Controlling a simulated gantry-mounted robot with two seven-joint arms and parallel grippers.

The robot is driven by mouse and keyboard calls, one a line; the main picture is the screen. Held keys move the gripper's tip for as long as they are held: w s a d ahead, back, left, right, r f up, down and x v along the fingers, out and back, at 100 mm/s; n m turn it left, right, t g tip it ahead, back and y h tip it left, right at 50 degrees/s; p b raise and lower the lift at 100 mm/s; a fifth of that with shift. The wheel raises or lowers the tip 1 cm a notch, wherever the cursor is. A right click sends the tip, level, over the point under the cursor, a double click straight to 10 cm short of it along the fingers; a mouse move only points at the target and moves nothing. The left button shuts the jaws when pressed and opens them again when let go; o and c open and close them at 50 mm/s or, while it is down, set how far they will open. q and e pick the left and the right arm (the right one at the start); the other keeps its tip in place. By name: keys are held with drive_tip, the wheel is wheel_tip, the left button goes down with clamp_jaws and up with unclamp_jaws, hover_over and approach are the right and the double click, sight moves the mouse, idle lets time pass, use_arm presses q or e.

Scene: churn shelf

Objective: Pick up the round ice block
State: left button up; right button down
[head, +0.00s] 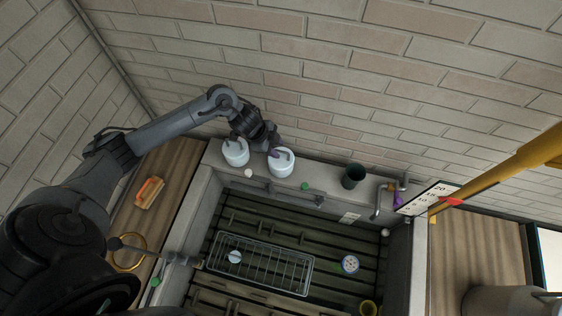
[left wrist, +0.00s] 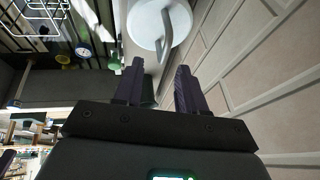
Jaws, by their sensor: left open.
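My left gripper (head: 274,152) is at the back ledge, its fingers by the right one of two white lidded pots (head: 281,166). In the left wrist view the fingers (left wrist: 160,68) are apart with nothing held between them. The pot (left wrist: 150,22) with its grey handle lies just beyond the fingertips; I cannot tell if they touch. A pale round piece (head: 235,257) rests on the wire rack in the sunken basin, well away from the gripper; it may be the round ice block, but it is too small to tell. My right gripper is not in view.
The second white pot (head: 235,152) stands close on the left. A small white ball (head: 249,173) and a dark green cup (head: 353,176) are on the ledge. The wire rack (head: 290,270) lies in the basin. A brick wall rises right behind the ledge. An orange-handled brush (head: 149,192) lies on the left counter.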

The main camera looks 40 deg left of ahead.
sight(281, 152)
use_arm(q)
drive_tip(key=shift+w+x, duration=0.2)
drive_tip(key=shift+x, duration=2.1)
drive_tip(key=shift+a, duration=0.2)
clamp_jaws()
drive_tip(key=shift+r, duration=0.15)
